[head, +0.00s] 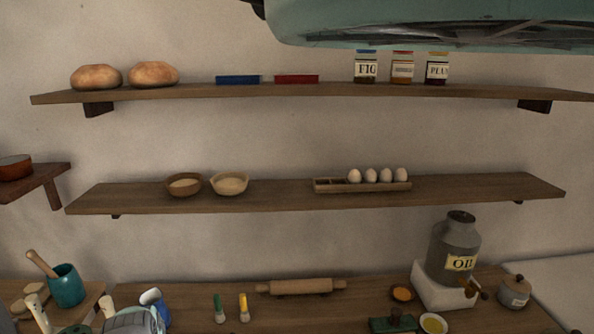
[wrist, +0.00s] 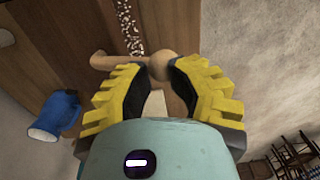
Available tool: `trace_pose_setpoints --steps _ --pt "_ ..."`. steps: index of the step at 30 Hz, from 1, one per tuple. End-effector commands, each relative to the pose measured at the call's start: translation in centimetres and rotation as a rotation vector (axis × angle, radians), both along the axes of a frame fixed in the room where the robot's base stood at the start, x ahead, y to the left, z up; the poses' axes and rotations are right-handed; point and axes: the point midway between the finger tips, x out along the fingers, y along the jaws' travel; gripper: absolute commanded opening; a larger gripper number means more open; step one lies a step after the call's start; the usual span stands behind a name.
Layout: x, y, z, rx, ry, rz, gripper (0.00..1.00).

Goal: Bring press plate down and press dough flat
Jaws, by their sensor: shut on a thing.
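In the wrist view my gripper (wrist: 160,78) has its yellow-padded fingers closed around a wooden handle with a rounded knob (wrist: 178,66). A pale strip shows between the fingers. The fingers hide much of the handle, and I cannot tell what its lower part joins. A brown wooden surface (wrist: 50,50) with a strip of white specks lies beyond. I cannot clearly make out the press plate or the dough in either view. In the head view a grey-teal part, probably my gripper, shows at the bottom left edge.
A blue vessel (wrist: 55,115) is left of my gripper; it also shows in the head view (head: 152,300). A teal pot (head: 66,285) stands left on the counter. A rolling pin (head: 300,287) and oil can (head: 455,245) are further right. Shelves hold loaves, bowls, eggs and jars.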

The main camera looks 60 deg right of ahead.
Motion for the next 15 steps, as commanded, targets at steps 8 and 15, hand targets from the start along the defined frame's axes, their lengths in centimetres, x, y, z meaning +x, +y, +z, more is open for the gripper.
trace_pose_setpoints --steps 8,15 --pt "0.45 -0.48 -0.31 -0.02 -0.021 -0.002 0.0" --pt "0.4 -0.38 -0.68 -0.021 -0.023 -0.002 0.0"
